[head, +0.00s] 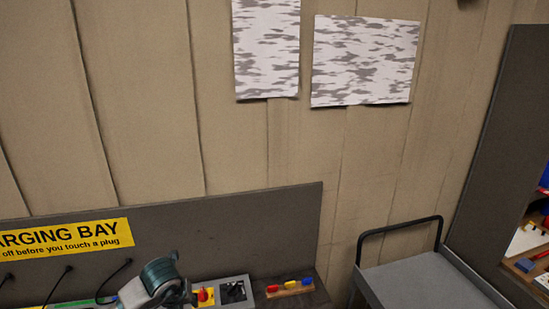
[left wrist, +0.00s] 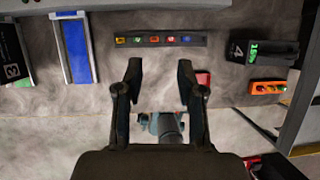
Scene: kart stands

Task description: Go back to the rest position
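My left gripper (left wrist: 159,82) shows in the left wrist view with its two dark fingers spread apart. Nothing is between the fingertips; grey mottled surface shows below them. In the head view a teal and grey part of my left arm (head: 161,277) shows at the bottom edge, in front of the charging bench; its fingertips cannot be made out there. My right gripper is not in view.
In the head view, a red knob on a yellow plate (head: 203,296), a grey switch box (head: 235,291) and a wooden block with coloured pieces (head: 290,288) are beside my arm. A grey cart (head: 425,285) stands right. The left wrist view shows a button strip (left wrist: 160,40) and a black box (left wrist: 262,52).

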